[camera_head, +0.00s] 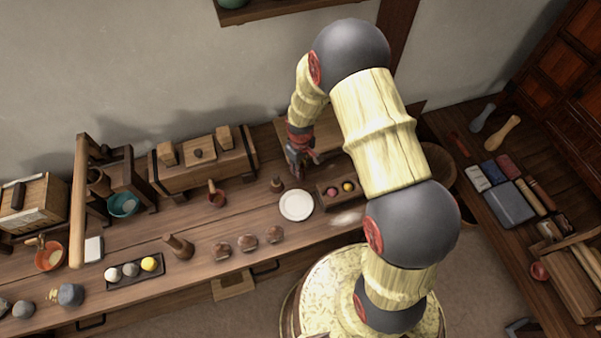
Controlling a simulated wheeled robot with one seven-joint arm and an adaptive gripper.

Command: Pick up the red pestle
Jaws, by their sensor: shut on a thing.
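My gripper (298,166) is at the back of the long wooden bench, pointing down beside a low wooden box. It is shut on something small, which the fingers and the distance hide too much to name. A dark red, pestle-like piece (458,143) lies on the right-hand bench, well apart from my gripper. A grey pestle-shaped piece (482,117) and a tan one (508,132) lie near it.
A white plate (296,206) and a small tray with coloured balls (326,197) stand close in front of my gripper. Several brown lumps (248,242) line the front edge.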

